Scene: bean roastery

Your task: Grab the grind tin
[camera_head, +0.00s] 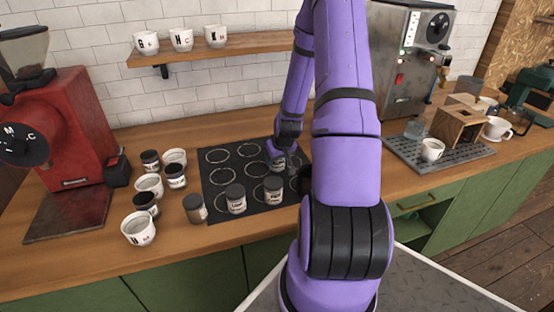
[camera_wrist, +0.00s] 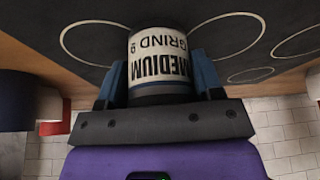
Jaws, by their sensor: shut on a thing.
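The grind tin (camera_wrist: 157,52), pale with a dark lid and lettering that reads "MEDIUM GRIND 9", sits between the two blue-padded fingers of my gripper (camera_wrist: 157,80) in the wrist view. My gripper is shut on it. In the head view my gripper (camera_head: 283,152) is over the back right of the black mat (camera_head: 225,163), and the tin (camera_head: 277,164) shows only partly beneath it. Whether the tin touches the mat cannot be told. Two similar tins stand at the front of the mat, one left (camera_head: 236,199) and one right (camera_head: 273,188).
Several dark-lidded jars and white cups (camera_head: 138,229) stand left of the mat, near a red grinder (camera_head: 70,130). An espresso machine (camera_head: 405,60) and a drip tray (camera_head: 400,150) are on the right. A cup shelf (camera_head: 215,48) hangs behind. Several mat circles are empty.

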